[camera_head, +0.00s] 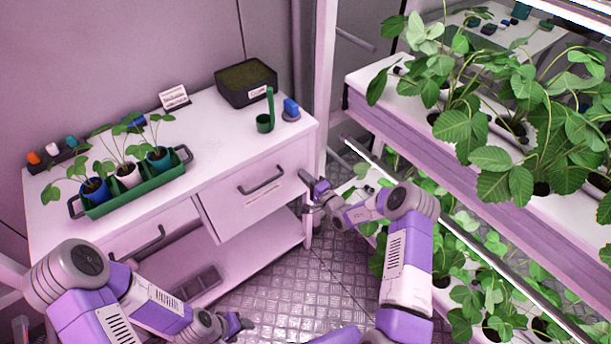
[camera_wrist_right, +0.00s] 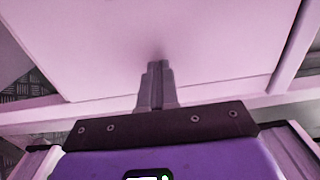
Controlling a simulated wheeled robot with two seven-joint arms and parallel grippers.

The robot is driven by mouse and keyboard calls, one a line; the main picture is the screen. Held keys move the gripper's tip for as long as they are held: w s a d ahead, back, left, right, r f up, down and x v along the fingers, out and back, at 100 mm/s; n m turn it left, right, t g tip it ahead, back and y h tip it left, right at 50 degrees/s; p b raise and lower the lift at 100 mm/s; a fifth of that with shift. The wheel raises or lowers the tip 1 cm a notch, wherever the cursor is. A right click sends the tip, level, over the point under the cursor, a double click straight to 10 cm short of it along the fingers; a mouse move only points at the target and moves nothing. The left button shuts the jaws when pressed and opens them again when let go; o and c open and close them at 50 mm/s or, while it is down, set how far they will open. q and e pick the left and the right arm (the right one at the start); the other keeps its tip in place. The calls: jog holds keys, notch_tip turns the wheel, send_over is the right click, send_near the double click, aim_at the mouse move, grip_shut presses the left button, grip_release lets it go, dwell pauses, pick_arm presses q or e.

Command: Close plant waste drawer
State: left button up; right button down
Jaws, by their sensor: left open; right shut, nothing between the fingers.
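The white cabinet (camera_head: 225,135) has two drawers side by side. The right drawer (camera_head: 235,215) has a grey bar handle (camera_head: 262,180) and a small label too small to read. My right gripper (camera_head: 310,194) is shut and empty by the cabinet's right front corner. In the wrist view its fingertips (camera_wrist_right: 158,66) point at a pale flat panel (camera_wrist_right: 110,45), with contact unclear. My left gripper (camera_head: 242,325) is open, low in front of the cabinet.
A green tray (camera_head: 130,200) with potted plants, a dark soil box (camera_head: 246,98), a green scoop (camera_head: 265,123) and a small blue item (camera_head: 291,107) stand on top. A plant rack (camera_head: 470,170) closely borders my right arm. Metal floor (camera_head: 285,275) is open between the arms.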

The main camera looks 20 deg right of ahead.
jog(key=p+v, duration=0.3)
jog(key=v, duration=1)
jog(key=shift+s+d, duration=0.1)
jog(key=shift+d, duration=0.05)
